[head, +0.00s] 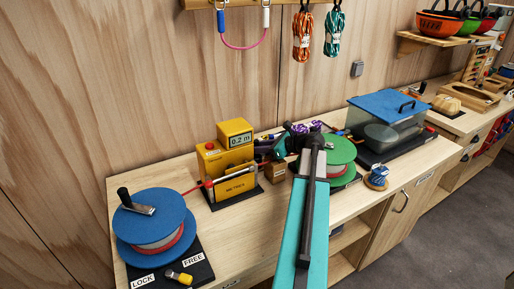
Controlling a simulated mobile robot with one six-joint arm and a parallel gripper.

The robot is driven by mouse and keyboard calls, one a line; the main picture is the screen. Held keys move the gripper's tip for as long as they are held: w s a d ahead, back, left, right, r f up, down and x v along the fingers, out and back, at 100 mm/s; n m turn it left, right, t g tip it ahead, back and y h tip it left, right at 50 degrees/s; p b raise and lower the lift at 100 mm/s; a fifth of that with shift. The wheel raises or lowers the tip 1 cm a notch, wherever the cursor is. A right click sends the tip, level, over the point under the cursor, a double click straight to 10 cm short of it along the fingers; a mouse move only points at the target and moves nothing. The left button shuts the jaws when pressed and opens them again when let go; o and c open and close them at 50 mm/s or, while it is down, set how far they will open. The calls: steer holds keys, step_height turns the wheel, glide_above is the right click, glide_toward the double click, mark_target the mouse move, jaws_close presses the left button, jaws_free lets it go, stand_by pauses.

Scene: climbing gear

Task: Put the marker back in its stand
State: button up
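My gripper (278,148) is at the far end of my teal arm, over the bench just right of the yellow rope meter. It is small and partly covered by my own arm, so I cannot tell whether its fingers are open or shut, or whether they hold anything. A small light-wood block (278,173) stands just below it, beside the meter; it may be the marker's stand, but its top is unclear. I cannot pick out the marker with certainty among the small dark, purple and red shapes around my gripper.
The yellow meter (235,160) reads 0.2 m. A blue spool (154,222) stands front left on a LOCK/FREE base, a green spool (340,152) right of my arm. A lidded clear box (388,122) is farther right. The front bench between blue spool and arm is mostly clear.

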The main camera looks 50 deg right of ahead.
steer(key=shift+r, duration=0.1)
steer(key=b+v, duration=0.2)
steer(key=v, duration=1)
steer(key=shift+r, duration=0.1)
stand_by(0.8)
steer(key=shift+s, duration=0.1)
